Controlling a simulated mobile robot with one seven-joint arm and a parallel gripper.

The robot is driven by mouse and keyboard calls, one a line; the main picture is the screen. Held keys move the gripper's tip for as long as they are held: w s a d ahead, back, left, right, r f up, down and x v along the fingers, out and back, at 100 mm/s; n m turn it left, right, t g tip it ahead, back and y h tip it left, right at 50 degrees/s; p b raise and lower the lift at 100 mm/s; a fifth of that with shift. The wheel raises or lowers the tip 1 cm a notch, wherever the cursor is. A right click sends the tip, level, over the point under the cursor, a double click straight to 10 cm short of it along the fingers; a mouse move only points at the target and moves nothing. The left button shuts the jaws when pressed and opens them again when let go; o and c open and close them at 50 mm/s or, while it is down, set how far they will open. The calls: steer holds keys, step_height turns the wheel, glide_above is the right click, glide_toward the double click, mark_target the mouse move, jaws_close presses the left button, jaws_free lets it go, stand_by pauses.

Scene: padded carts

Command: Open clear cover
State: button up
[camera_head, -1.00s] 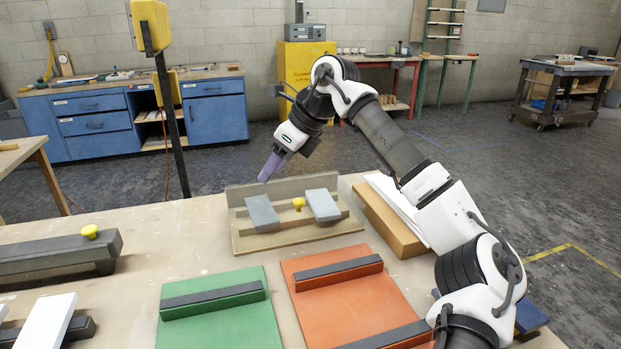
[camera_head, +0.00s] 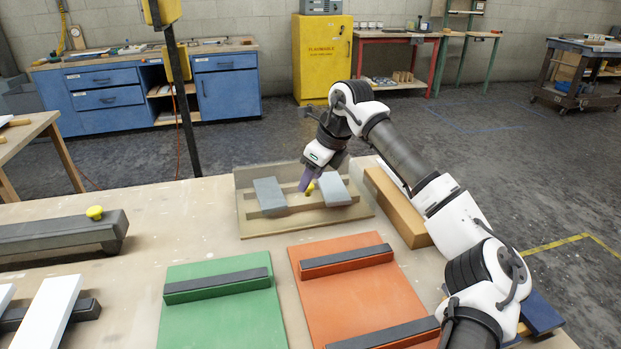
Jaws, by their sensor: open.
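A low tan case (camera_head: 243,231) stands at the back of the table, with a see-through grey upright panel (camera_head: 243,178) along its far side. I cannot make out clearly where the clear cover's edges run. A yellow knob (camera_head: 310,188) shows at the middle of the case, between two grey blocks, the left one (camera_head: 269,196) and the right one (camera_head: 334,190). My gripper (camera_head: 304,187) is open and points down, with its purple fingers right beside the knob and partly overlapping it in view. Whether they touch it cannot be told.
A green board (camera_head: 220,315) and an orange board (camera_head: 365,300) with dark bars lie in front of the case. A cardboard-coloured block (camera_head: 395,208) stands close to its right. A dark grey beam with a yellow knob (camera_head: 95,212) is at the left. Bare table lies between.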

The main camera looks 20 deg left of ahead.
steer(key=shift+x, duration=0.9)
steer(key=shift+c, duration=0.3)
steer(key=shift+r, duration=0.1)
jaws_close()
